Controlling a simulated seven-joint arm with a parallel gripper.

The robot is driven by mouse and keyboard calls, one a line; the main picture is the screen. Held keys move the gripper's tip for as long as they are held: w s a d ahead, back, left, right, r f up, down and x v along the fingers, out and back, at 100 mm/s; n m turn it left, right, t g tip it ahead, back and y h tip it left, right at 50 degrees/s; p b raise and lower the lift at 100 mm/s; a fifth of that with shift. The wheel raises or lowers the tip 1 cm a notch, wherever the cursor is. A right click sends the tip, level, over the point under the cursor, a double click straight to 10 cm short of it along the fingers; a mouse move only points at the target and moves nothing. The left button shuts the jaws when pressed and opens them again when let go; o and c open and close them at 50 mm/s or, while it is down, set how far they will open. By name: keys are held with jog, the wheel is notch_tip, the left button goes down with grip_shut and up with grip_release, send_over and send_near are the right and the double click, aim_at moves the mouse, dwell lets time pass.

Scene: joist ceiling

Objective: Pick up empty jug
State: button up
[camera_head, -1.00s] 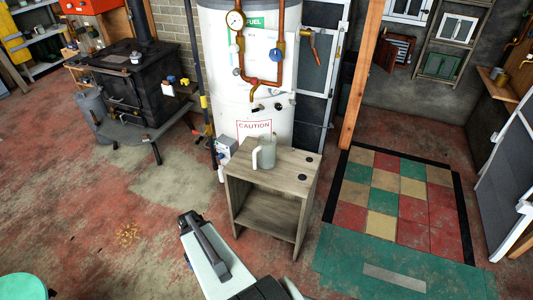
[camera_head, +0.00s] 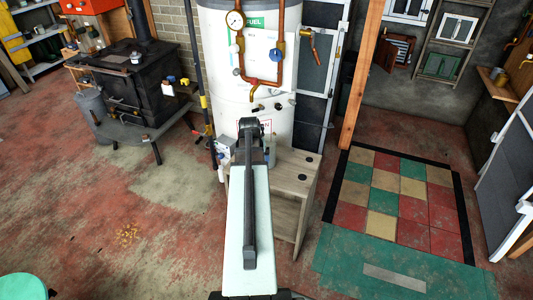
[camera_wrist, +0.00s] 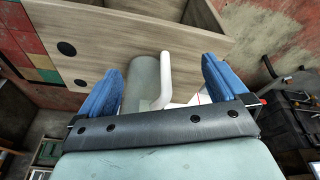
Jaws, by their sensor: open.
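The jug (camera_wrist: 143,80) is a grey-green cylinder with a pale handle on one side, standing on the small wooden stand (camera_head: 300,165). In the head view my arm hides most of it, leaving a sliver (camera_head: 272,152) at the right. In the wrist view my gripper (camera_wrist: 162,66) is open, its two blue fingers spread on either side of the jug and its handle. The jug's inside is not visible.
A white water heater (camera_head: 222,85) with copper pipes stands right behind the stand. A black stove (camera_head: 130,85) is at the left. A wooden post (camera_head: 362,75) rises to the right, by a floor of coloured tiles (camera_head: 411,208). Bare floor lies left of the stand.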

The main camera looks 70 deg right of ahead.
jog(key=d+r+m+h, duration=0.2)
jog(key=d+r, duration=0.5)
jog(key=r, duration=0.2)
jog(key=d+f, duration=0.3)
jog(key=f, duration=0.3)
jog(key=d+f+m, duration=0.1)
jog(key=d+f, duration=0.2)
jog(key=f, duration=0.4)
jog(key=shift+s+f+m, duration=0.15)
jog(key=shift+f+m, duration=0.15)
jog(key=shift+c, duration=0.2)
jog(key=c, duration=0.7)
